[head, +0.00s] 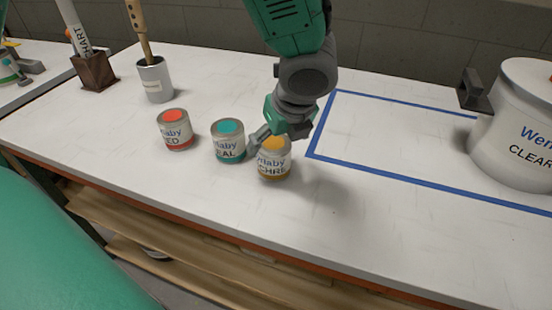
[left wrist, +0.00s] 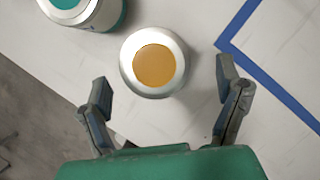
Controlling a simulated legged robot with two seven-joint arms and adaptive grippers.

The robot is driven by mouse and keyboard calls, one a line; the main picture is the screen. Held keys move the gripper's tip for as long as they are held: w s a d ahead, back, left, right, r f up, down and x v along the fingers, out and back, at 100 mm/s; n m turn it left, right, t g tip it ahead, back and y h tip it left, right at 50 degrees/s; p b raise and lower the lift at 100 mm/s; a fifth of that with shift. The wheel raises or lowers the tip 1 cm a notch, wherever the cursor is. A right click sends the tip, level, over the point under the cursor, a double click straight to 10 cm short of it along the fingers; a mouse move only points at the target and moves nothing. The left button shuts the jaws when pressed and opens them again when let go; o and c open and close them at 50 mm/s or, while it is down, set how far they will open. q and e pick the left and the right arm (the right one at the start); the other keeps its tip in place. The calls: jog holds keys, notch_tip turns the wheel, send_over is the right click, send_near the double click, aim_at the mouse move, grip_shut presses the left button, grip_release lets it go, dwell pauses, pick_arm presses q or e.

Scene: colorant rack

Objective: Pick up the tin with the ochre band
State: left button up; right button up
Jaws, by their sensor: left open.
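The tin with the ochre band (head: 273,165) stands upright on the white bench, rightmost of three tins. Its top with an ochre disc shows in the left wrist view (left wrist: 154,64). My left gripper (head: 277,134) is open just above and behind this tin. In the left wrist view the two fingers (left wrist: 163,85) are spread to either side, apart from the tin and a little short of it. The teal tin (head: 229,142) stands close to its left, and part of it shows in the left wrist view (left wrist: 84,10). My right gripper is not in view.
A red tin (head: 175,130) stands further left. Behind it are a metal cup (head: 155,82) with a wooden-handled tool and a brown holder (head: 94,72). A large white container (head: 517,130) stands at right. Blue tape (head: 420,178) outlines a clear area.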

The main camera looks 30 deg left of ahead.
pick_arm(q)
jog(key=b+x, duration=0.1)
jog(key=x, duration=0.3)
jog(key=shift+s+a+f, duration=0.1)
jog(key=shift+a+f, duration=0.05)
jog(key=shift+a, duration=0.1)
jog(key=shift+s+d, duration=0.1)
jog(key=shift+d, duration=0.25)
jog(key=c, duration=1.4)
jog(key=shift+o, duration=0.2)
jog(key=shift+a, duration=0.1)
jog(key=shift+r, duration=0.25)
